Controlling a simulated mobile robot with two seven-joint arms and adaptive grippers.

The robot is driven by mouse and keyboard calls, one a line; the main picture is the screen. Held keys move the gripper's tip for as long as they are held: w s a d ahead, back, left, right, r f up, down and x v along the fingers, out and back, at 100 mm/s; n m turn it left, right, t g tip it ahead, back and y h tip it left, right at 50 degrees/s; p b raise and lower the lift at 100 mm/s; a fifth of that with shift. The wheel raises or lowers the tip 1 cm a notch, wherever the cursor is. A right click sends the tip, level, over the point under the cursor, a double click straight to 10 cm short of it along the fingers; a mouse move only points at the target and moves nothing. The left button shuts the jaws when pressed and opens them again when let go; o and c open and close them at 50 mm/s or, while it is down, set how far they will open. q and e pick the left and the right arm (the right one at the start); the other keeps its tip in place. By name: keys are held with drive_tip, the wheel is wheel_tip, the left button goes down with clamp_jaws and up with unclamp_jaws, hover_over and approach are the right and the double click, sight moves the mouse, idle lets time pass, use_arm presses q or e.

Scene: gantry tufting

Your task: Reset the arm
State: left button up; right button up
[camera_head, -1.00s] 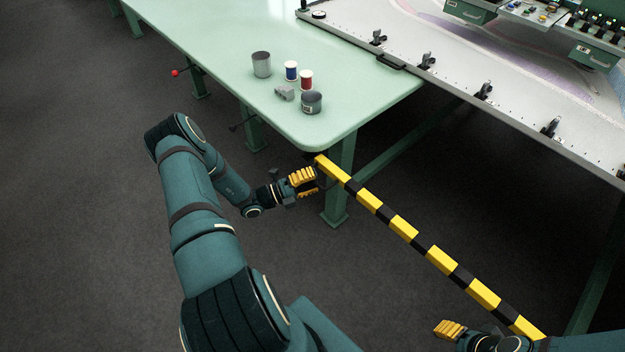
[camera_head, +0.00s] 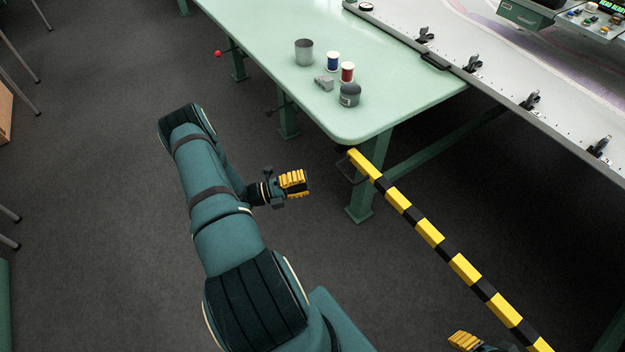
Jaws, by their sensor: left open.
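My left gripper (camera_head: 296,184), with yellow ribbed fingers, is open and empty over the dark floor. It is left of the green table's front leg and apart from the table. The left arm (camera_head: 222,235) comes up from the bottom and bends toward the gripper. My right gripper (camera_head: 464,341) shows only as a yellow ribbed finger at the bottom edge; the rest is cut off, so its opening cannot be told.
A yellow-black striped bar (camera_head: 430,232) runs from the table corner down to the right. The green table (camera_head: 400,90) holds a grey cup (camera_head: 304,52), blue spool (camera_head: 333,61), red spool (camera_head: 347,72), grey block (camera_head: 325,83) and dark tin (camera_head: 350,94).

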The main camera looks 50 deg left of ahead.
idle(0.6)
use_arm(q)
drive_tip(key=w+d+f+m+g+h, duration=0.1)
drive_tip(key=w+d+m+g+h, duration=0.1)
drive_tip(key=d+m+g, duration=0.3)
drive_tip(key=w+d+f+m+g+h, duration=0.1)
drive_tip(key=w+d+m+g+h, duration=0.1)
drive_tip(key=d, duration=0.5)
drive_tip(key=s+d+f+m+g+y, duration=0.1)
drive_tip(key=s+d+m+g+y, duration=0.2)
drive_tip(key=d+m+g, duration=0.55)
drive_tip(key=s+d+f+m+g+y, duration=0.1)
drive_tip(key=s+d+m+g+y, duration=0.25)
drive_tip(key=d+m, duration=0.95)
drive_tip(key=w+d+r+m+t+y, duration=0.2)
drive_tip(key=d+r+m+t, duration=0.1)
drive_tip(key=m, duration=1.4)
drive_tip(key=shift+w+d+r+m+y, duration=0.15)
drive_tip(key=shift+d+r+m+y, duration=0.2)
drive_tip(key=shift+d+r, duration=0.45)
drive_tip(key=shift+d+f, duration=0.1)
drive_tip(key=shift+d, duration=0.1)
